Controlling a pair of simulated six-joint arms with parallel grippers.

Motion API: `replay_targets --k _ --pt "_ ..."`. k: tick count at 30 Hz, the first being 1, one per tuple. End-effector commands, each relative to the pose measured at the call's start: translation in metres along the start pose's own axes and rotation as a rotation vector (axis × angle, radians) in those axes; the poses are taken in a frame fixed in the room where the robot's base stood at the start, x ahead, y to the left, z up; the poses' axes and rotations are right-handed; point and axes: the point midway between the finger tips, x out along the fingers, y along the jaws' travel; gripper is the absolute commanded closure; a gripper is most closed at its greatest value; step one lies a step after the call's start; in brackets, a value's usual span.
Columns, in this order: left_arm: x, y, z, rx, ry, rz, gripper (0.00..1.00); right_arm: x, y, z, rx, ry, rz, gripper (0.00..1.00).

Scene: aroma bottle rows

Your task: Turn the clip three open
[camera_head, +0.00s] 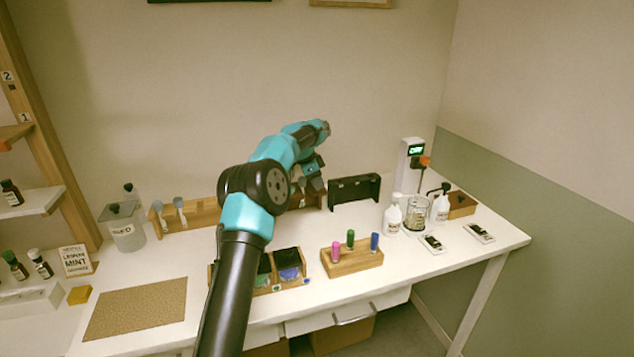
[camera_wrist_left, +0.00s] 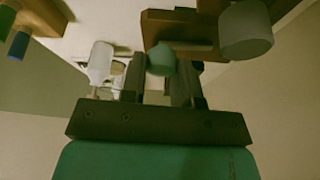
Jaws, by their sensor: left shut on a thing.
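My left gripper (camera_head: 313,182) is at the back of the table, over the right part of a long wooden rack (camera_head: 205,214). In the left wrist view its fingers (camera_wrist_left: 159,72) are shut on a rounded grey-green knob, the clip (camera_wrist_left: 161,58), in front of a wooden block (camera_wrist_left: 178,28). Another grey-green knob (camera_wrist_left: 246,30) stands beside it. In the head view two grey-blue clips (camera_head: 158,212) and (camera_head: 179,207) show at the rack's left; my arm hides the rack's middle, and the held clip cannot be made out there. My right gripper is not in view.
A dark stand (camera_head: 354,190) is right of the gripper. White bottles (camera_head: 393,216) and a glass jar (camera_head: 416,214) stand farther right. A wooden block with coloured pegs (camera_head: 352,261) is in front. A cork mat (camera_head: 137,306) lies at the left.

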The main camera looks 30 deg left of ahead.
Motion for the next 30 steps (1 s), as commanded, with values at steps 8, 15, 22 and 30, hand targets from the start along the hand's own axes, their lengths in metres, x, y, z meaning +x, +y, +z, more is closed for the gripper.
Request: replay_targets --k 8,15,22,30 --pt "0.0005 -0.0004 0.0003 0.107 -0.001 0.045 0.95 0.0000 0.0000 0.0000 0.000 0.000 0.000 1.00" --pt "0.0003 -0.0001 0.0005 0.129 -0.002 0.055 0.95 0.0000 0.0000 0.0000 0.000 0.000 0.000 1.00" --pt "0.0003 -0.0001 0.0005 0.129 -0.002 0.055 0.95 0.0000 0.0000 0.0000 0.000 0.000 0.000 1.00" --pt "0.0002 -0.0002 0.0003 0.128 -0.001 0.054 0.48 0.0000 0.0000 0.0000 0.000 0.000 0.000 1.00"
